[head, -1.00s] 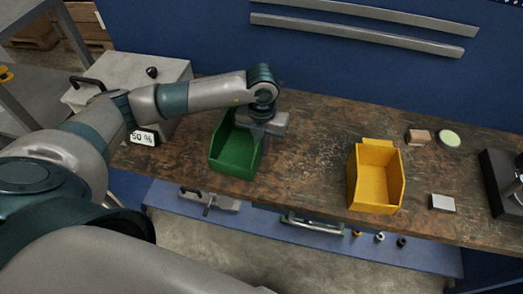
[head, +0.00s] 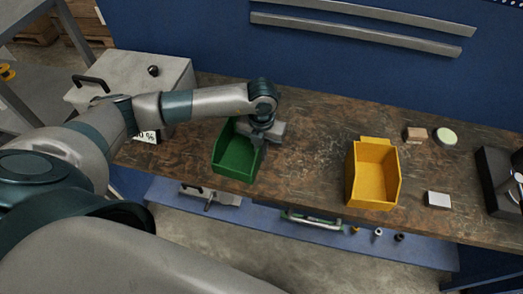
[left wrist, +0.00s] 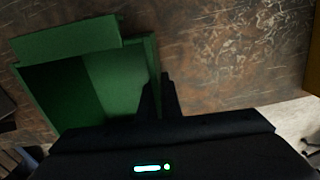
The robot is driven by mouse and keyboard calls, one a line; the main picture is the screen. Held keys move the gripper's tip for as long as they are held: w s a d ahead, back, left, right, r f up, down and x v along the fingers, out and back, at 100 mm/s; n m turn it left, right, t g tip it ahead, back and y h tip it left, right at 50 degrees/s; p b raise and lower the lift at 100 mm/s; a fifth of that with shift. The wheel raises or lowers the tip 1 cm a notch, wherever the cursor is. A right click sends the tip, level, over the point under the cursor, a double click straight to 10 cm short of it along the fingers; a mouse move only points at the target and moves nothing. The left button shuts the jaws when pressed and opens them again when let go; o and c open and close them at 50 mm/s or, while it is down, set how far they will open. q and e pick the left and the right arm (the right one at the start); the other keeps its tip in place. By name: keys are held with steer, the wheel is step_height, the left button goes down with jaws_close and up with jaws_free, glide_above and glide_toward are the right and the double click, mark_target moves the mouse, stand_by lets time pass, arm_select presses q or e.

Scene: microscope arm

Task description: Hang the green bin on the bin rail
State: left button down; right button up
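The green bin (head: 237,158) stands on the bench at centre-left, open side up. It also shows in the left wrist view (left wrist: 110,80) at upper left. My left gripper (head: 257,143) is low at the bin's right wall. In the left wrist view its dark fingers (left wrist: 160,98) are close together at that wall's edge, seemingly one on each side. Whether they press on the wall cannot be told. My right gripper is out of view. Two grey horizontal rails run along the blue wall behind the bench, an upper one (head: 380,13) and a lower one (head: 355,35); both are bare.
A yellow bin (head: 373,175) stands on the bench to the right. A small brown block (head: 416,134), a round green-topped item (head: 445,136), a white box (head: 438,199) and a dark device (head: 497,180) lie farther right. A grey case (head: 135,80) stands at left. The bench between the bins is clear.

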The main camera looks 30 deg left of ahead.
arm_select(q)
steer(key=shift+f, duration=0.2)
steer(key=c, duration=2)
jaws_free()
